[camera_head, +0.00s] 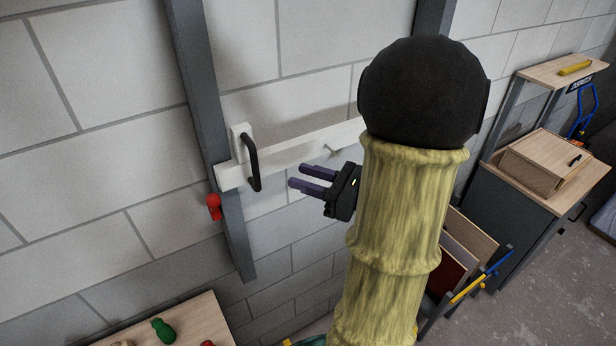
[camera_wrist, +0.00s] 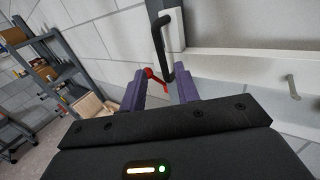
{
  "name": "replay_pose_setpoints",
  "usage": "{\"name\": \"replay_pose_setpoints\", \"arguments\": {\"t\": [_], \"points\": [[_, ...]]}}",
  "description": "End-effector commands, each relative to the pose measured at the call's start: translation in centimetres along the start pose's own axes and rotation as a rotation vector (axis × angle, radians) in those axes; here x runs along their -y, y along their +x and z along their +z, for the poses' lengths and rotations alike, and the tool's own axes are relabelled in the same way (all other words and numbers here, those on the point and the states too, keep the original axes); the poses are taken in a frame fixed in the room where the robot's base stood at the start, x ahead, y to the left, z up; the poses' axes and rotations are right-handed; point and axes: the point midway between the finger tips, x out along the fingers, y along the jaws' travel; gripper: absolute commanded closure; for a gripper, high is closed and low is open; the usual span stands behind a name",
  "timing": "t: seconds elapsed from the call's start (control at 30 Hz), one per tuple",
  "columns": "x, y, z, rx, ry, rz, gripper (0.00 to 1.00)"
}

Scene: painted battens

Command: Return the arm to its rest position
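My gripper (camera_head: 302,177) is raised in front of the white block wall, with its two purple fingers pointing left toward a black handle. In the wrist view my gripper (camera_wrist: 160,92) has its fingers spread apart, with nothing held between them. The black handle (camera_head: 253,160) is fixed on a white plate (camera_head: 239,143) at the left end of a white batten. It also shows in the wrist view (camera_wrist: 158,45), beyond the fingertips. The fingers look apart from the handle. My arm covers the right part of the batten.
The white batten (camera_head: 290,156) crosses a dark upright post (camera_head: 205,100). A red knob (camera_head: 214,206) is on the post. A table (camera_head: 205,320) with a green object (camera_head: 163,330) is at lower left. A bench with a wooden box (camera_head: 545,163) stands at right. A peg (camera_wrist: 292,87) projects from the batten.

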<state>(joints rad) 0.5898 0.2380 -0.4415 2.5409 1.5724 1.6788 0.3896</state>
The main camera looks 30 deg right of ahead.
Motion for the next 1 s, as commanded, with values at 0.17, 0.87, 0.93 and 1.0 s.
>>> {"name": "replay_pose_setpoints", "arguments": {"t": [0.17,0.87,0.93,1.0], "points": [[0.0,0.0,0.0,0.0,0.0,0.0,0.68],[-14.2,0.8,-19.6,-0.585,-0.49,0.83,0.68],[-14.9,-0.2,-22.4,-0.658,-0.642,0.971,0.68],[-15.1,-1.1,-24.9,-0.715,-0.812,1.108,0.68]]}}
